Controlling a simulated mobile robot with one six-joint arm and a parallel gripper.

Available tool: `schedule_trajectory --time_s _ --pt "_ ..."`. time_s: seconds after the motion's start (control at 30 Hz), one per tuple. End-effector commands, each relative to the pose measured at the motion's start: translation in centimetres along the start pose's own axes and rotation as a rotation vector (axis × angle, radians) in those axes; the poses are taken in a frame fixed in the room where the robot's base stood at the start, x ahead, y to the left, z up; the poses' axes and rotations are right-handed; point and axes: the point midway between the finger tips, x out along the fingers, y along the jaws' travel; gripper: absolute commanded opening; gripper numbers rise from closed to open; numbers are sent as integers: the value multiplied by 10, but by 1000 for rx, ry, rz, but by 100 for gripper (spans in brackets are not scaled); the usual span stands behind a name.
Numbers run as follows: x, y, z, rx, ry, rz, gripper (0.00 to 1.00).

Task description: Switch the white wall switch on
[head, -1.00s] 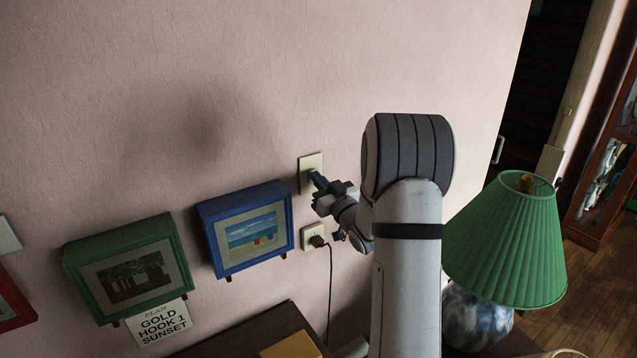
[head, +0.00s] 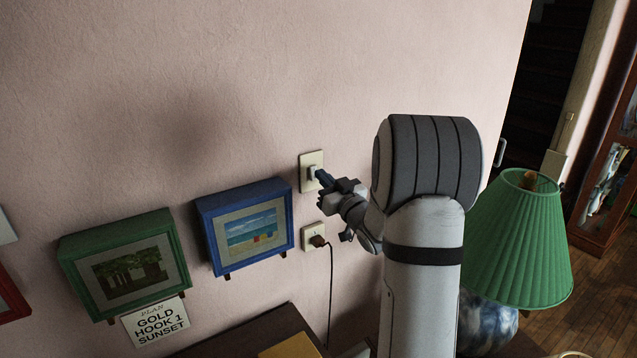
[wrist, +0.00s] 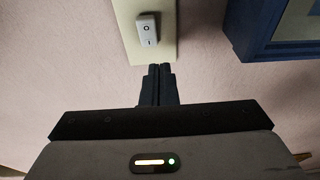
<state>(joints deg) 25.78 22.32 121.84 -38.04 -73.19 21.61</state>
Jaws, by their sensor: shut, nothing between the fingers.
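The white wall switch (head: 314,173) is a small rocker on a cream plate on the pink wall. In the wrist view the rocker (wrist: 147,29) shows a circle mark and a line mark, the line nearer my gripper. My gripper (head: 322,178) is shut and empty, with its dark fingertips pointing at the plate. In the wrist view the closed fingertips (wrist: 160,70) lie just below the rocker, over the plate's edge. Whether they touch the plate, I cannot tell.
A cream outlet (head: 313,236) with a brown plug and hanging cord sits below the switch. A blue-framed beach picture (head: 247,228) and a green-framed picture (head: 125,265) hang to the left. A green-shaded lamp (head: 520,240) stands at the right. The wall above is clear.

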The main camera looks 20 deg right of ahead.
Motion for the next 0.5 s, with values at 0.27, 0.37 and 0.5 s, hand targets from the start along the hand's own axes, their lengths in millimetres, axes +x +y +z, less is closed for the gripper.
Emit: schedule_trajectory --time_s 0.27,0.37,0.5 --pt "-56 3 -23 -4 3 7 0" --pt "-72 2 -31 -4 3 6 0" --pt "-86 2 -38 -2 2 4 0"
